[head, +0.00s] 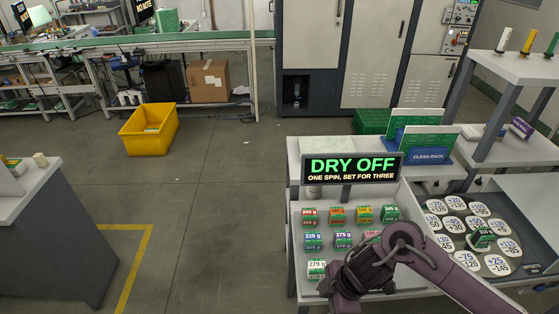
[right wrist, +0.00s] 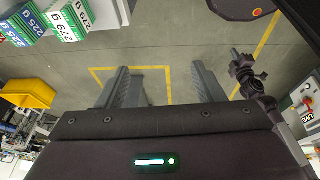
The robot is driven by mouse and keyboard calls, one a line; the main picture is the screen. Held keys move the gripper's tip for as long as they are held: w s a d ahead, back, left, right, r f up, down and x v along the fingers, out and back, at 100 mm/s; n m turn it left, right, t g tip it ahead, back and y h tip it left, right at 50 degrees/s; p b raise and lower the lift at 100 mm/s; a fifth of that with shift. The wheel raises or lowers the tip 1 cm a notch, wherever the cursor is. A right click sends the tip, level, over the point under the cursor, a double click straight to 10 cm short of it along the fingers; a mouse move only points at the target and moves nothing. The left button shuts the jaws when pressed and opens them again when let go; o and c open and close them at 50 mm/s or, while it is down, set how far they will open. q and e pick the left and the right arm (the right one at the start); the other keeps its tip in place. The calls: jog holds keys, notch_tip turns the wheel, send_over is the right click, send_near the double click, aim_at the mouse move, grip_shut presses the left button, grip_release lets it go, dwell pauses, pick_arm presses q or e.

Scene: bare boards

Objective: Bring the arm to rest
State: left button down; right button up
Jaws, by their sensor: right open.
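My right arm (head: 435,262) comes in from the lower right of the head view, bent over the front of the workbench. Its gripper end hangs low near the bench's front edge and is partly cut off by the frame. In the right wrist view my right gripper (right wrist: 160,70) has its two grey fingers wide apart, with nothing between them and grey floor behind. My left gripper cannot be made out in either view.
The bench's light tray (head: 296,240) holds several weight-labelled blocks, some hidden by my arm. A grey tray (head: 525,235) with white numbered discs and one green block lies right. A "DRY OFF" sign (head: 353,168) stands behind. A yellow bin (head: 150,128) sits on open floor.

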jog(key=w+a+r+m+t+y, duration=0.2)
jog(key=w+a+r+m+t, duration=0.1)
jog(key=a+r+m+t, duration=0.4)
jog(key=s+d+f+m+g+h, duration=0.1)
jog(key=s+d+m+g+h, duration=0.15)
jog(key=s+d+m, duration=0.4)
jog(key=s+d+f+m+g+h, duration=0.1)
jog(key=s+d+m+g+h, duration=0.2)
jog(key=d, duration=0.7)
jog(key=s+f+b, duration=0.3)
jog(key=f+b, duration=0.2)
jog(key=f, duration=2.8)
pick_arm(q)
notch_tip(320, 180, down, 9)
jog(key=b, duration=0.4)
jog(key=shift+s+f, duration=0.2)
jog(key=shift+s, duration=0.1)
pick_arm(e)
jog(key=s+d+f+g, duration=0.1)
jog(key=s+d+f, duration=0.2)
jog(key=s+f, duration=1.6)
notch_tip(320, 180, down, 4)
jog(key=shift+s, duration=0.4)
